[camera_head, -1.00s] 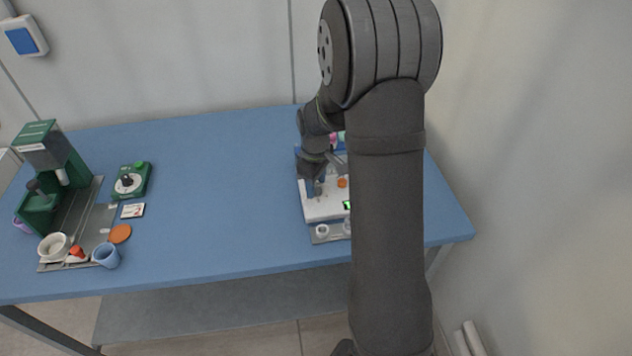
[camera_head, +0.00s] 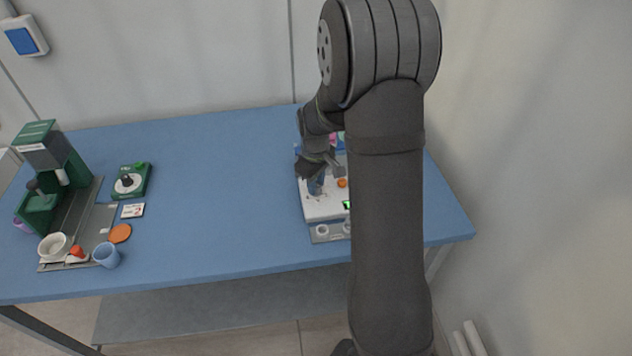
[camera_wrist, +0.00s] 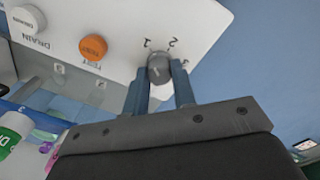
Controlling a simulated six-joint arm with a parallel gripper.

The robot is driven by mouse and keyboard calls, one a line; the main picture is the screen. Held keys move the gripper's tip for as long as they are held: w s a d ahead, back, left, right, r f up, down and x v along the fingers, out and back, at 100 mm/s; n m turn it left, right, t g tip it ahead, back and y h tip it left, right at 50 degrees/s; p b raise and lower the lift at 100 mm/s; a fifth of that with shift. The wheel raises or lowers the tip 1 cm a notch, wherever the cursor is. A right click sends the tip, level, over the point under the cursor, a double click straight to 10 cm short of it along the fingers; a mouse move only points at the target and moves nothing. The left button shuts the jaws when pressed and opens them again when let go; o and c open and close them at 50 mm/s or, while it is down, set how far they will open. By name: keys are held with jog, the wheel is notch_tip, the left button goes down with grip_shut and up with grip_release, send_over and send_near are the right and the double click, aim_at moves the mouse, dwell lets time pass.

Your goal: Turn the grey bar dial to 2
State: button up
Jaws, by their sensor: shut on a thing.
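The grey bar dial (camera_wrist: 158,68) is on a white panel (camera_wrist: 90,15), with the printed numbers 1, 2 and 3 around it in the wrist view. My gripper (camera_wrist: 160,80) is shut on the dial, one finger on each side of it. A pale mark shows on the dial's face, but I cannot tell for certain which number it points at. In the head view my gripper (camera_head: 316,186) is down at the left part of the white device (camera_head: 322,212); the dial is hidden there.
An orange TEST button (camera_wrist: 93,47) and a white DRAIN knob (camera_wrist: 27,18) share the panel. My own arm covers the device's right side in the head view. The middle of the blue table (camera_head: 220,190) is clear.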

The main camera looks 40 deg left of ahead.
jog(key=m, duration=1)
dwell(0.5)
jog(key=o, duration=1)
notch_tip(320, 180, up, 18)
jog(key=shift+a+f, duration=0.2)
jog(key=shift+f, duration=0.05)
jog(key=shift+s+f, duration=0.1)
jog(key=shift+f, duration=0.05)
jog(key=f, duration=1.7)
jog(key=shift+d+f, duration=0.1)
jog(key=shift+d, duration=0.1)
